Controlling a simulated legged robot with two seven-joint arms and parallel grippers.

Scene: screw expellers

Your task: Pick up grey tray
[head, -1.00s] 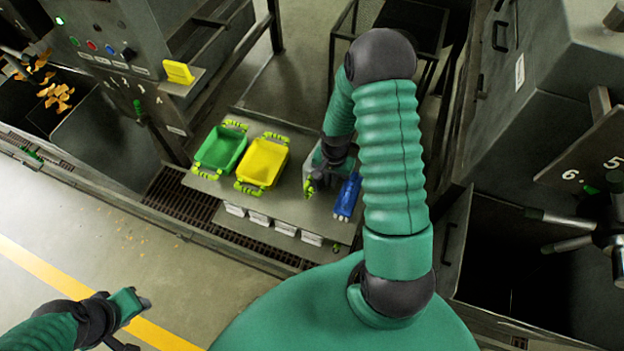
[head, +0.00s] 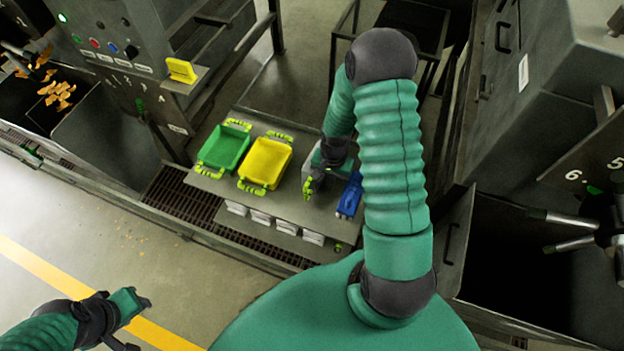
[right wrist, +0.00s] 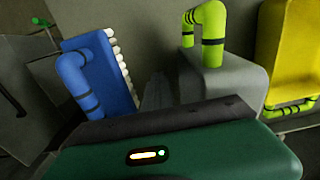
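The grey tray (right wrist: 225,88) is on the low table, to the right of the yellow tray (head: 265,162). One bright green handle (right wrist: 207,30) of it stands up in the right wrist view. In the head view the grey tray is mostly hidden by my right arm and gripper (head: 318,174), which is right at it, by its near handle (head: 308,188). The right fingers are too small and covered to tell whether they are open or shut. My left gripper (head: 138,324) is empty with its fingers apart, above the floor at bottom left.
A green tray (head: 224,148) stands left of the yellow one. A blue brush (head: 350,195) with white bristles lies close right of the grey tray; it also shows in the right wrist view (right wrist: 98,75).

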